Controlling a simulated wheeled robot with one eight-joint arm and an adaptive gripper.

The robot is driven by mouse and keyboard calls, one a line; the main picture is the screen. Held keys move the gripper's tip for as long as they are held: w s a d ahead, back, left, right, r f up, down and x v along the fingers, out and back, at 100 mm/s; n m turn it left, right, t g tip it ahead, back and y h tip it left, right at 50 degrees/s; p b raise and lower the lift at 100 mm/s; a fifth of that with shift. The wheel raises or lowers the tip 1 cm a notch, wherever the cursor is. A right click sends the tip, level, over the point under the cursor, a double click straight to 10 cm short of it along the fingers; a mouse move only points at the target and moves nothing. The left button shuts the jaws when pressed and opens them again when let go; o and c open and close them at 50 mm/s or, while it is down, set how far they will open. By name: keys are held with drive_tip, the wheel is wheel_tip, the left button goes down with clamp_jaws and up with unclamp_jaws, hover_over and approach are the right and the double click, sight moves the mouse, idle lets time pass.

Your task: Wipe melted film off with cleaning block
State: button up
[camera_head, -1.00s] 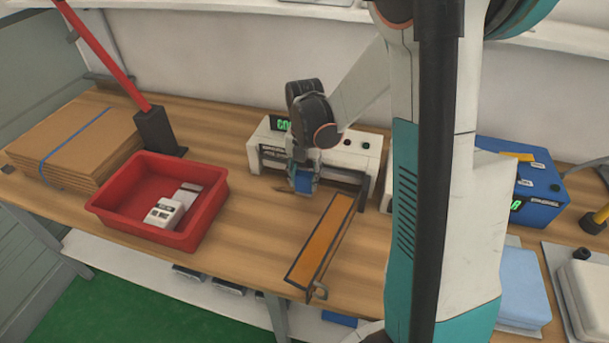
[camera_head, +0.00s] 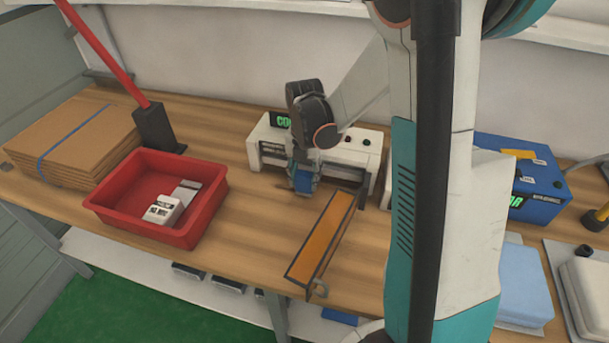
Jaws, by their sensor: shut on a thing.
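My gripper (camera_head: 304,180) reaches down in front of a white sealing machine (camera_head: 352,150) with a green lit display (camera_head: 284,121). It is shut on a small blue block (camera_head: 304,185), likely the cleaning block, held low at the machine's front slot. The gripper and wrist cover part of the machine's front. I cannot tell whether the block touches the machine. No melted film can be made out at this size.
A red bin (camera_head: 118,220) holding a white device (camera_head: 164,210) stands at left. Flat cardboard (camera_head: 75,143) lies behind it. An orange-topped tray (camera_head: 325,236) lies in front of the machine. A blue box (camera_head: 530,190) stands at right. Bare wooden bench (camera_head: 250,225) lies between bin and tray.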

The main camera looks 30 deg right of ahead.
drive_tip(key=shift+f+b, duration=0.3)
drive_tip(key=shift+f, duration=0.15)
drive_tip(key=shift+w+a+r, duration=0.1)
drive_tip(key=shift+w+a, duration=1.3)
drive_tip(key=shift+w, duration=0.05)
drive_tip(key=shift+w+a, duration=2.85)
drive_tip(key=shift+f+b, duration=0.2)
drive_tip(key=shift+b, duration=0.2)
